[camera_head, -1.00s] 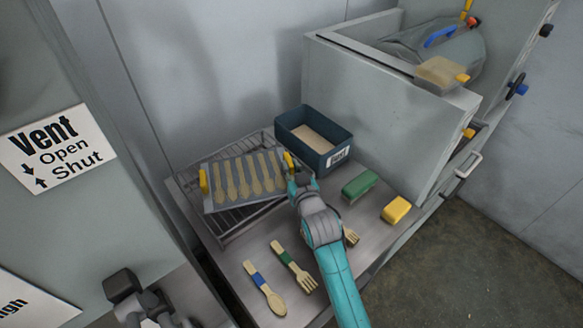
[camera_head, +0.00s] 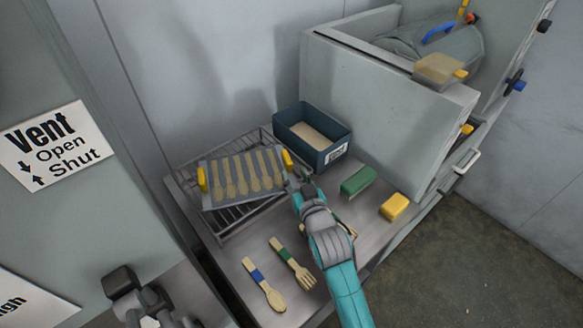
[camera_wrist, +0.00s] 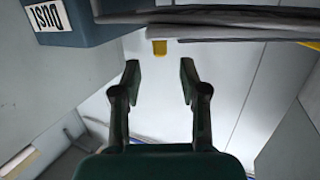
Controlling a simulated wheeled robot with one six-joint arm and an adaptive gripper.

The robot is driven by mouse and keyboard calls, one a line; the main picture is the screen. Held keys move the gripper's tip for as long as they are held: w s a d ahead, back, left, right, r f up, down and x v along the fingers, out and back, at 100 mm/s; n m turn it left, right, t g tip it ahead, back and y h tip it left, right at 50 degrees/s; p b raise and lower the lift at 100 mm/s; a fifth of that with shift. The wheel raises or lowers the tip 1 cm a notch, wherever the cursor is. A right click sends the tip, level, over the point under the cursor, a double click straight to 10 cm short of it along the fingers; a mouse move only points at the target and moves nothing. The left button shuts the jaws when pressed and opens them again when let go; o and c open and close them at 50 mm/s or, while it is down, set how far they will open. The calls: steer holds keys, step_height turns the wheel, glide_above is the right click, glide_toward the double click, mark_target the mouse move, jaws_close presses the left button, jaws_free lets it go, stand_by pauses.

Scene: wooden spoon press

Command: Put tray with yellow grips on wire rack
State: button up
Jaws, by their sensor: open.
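The grey tray (camera_head: 245,201) holds several wooden spoon-shaped pieces. It has a yellow grip at its left end (camera_head: 202,179) and another at its right end (camera_head: 287,160). It rests on the wire rack (camera_head: 228,222), slightly askew to it. My gripper (camera_head: 297,176) is open and empty, just off the tray's right grip. In the wrist view, my open fingers (camera_wrist: 159,82) have a gap between them, with a yellow grip (camera_wrist: 159,47) beyond the tips. The rack's surface under the tray is mostly hidden.
A dark blue bin (camera_head: 329,158) stands behind and right of my gripper; its label shows in the wrist view (camera_wrist: 48,15). A green block (camera_head: 357,182) and a yellow block (camera_head: 395,207) lie right. A spoon (camera_head: 266,291) and fork (camera_head: 293,265) lie in front.

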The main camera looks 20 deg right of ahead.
steer(key=s+r, duration=0.1)
steer(key=s, duration=0.5)
steer(key=shift+a, duration=0.25)
steer(key=shift+s, duration=0.1)
